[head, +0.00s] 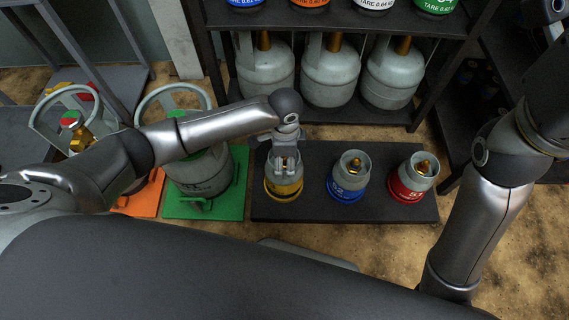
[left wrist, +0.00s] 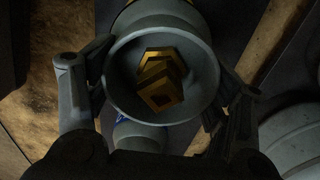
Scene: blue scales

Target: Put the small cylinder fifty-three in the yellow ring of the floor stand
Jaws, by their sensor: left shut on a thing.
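A small grey cylinder (head: 285,171) with a yellow lower band stands upright on the dark floor stand (head: 388,214), at its left end. I take it for fifty-three; its number is largely unreadable. In the left wrist view its round collar (left wrist: 119,76) surrounds a brass valve. My left gripper (head: 286,161) comes down over its top and is shut on it, one finger on each side of the collar. I cannot tell whether the yellow is the stand's ring or the cylinder's own paint, nor whether the base is fully seated. My right gripper is out of view.
A blue-banded cylinder (head: 349,182) and a red-banded one (head: 407,183) stand to its right on the stand. Larger cylinders stand on a green platform (head: 231,208) and an orange one (head: 140,203) to the left. A shelf with big grey cylinders (head: 330,75) is behind.

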